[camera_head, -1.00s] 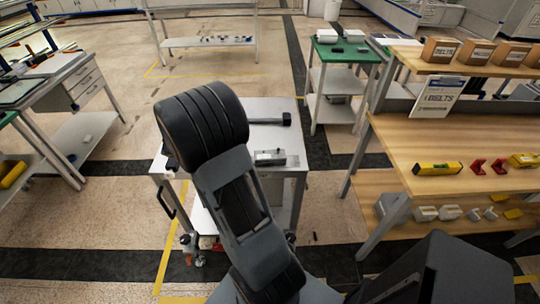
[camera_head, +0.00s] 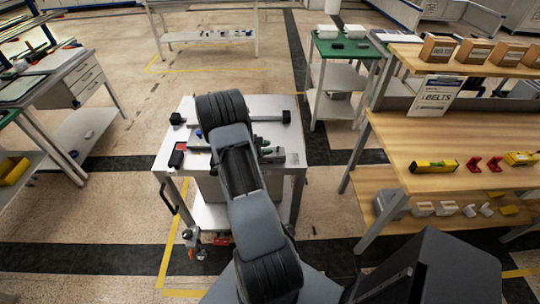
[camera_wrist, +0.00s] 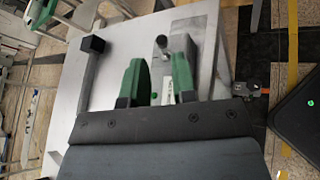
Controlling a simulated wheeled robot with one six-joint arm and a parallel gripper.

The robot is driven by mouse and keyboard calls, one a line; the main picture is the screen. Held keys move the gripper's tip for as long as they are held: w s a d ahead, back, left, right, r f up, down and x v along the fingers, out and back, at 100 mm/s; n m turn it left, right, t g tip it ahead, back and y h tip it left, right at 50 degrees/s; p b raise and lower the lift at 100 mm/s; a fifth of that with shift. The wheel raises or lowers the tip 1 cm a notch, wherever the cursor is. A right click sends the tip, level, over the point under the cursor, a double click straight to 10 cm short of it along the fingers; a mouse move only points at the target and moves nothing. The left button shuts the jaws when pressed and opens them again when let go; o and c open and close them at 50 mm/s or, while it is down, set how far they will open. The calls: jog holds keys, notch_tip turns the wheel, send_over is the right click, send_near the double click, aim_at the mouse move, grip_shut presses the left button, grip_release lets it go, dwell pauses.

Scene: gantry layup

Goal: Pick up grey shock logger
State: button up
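The grey shock logger appears to be the small grey box (camera_head: 274,157) near the right front corner of the white-topped cart. In the wrist view, a grey block with a round knob (camera_wrist: 175,45) lies just beyond the fingers; it is probably the same box. My gripper (camera_wrist: 159,82) has two green fingers standing apart, with a visible gap between them. In the head view, the green fingertips (camera_head: 262,143) show right beside the box, low over the cart top. A small green dot shows in the gap. My arm hides part of the cart top, and contact cannot be told.
The cart (camera_head: 180,104) also carries a black-headed bar tool (camera_head: 286,116), a black box with a red face (camera_head: 177,155) and a small black block (camera_head: 177,119). A wooden shelf bench (camera_head: 450,138) stands to the right. A green-topped table (camera_head: 345,50) stands behind.

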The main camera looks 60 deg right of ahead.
aim_at(278, 150)
jog(key=shift+p+x, duration=0.95)
jog(key=shift+x, duration=1.85)
jog(key=shift+s+a, duration=0.1)
jog(key=shift+s, duration=0.05)
grip_shut()
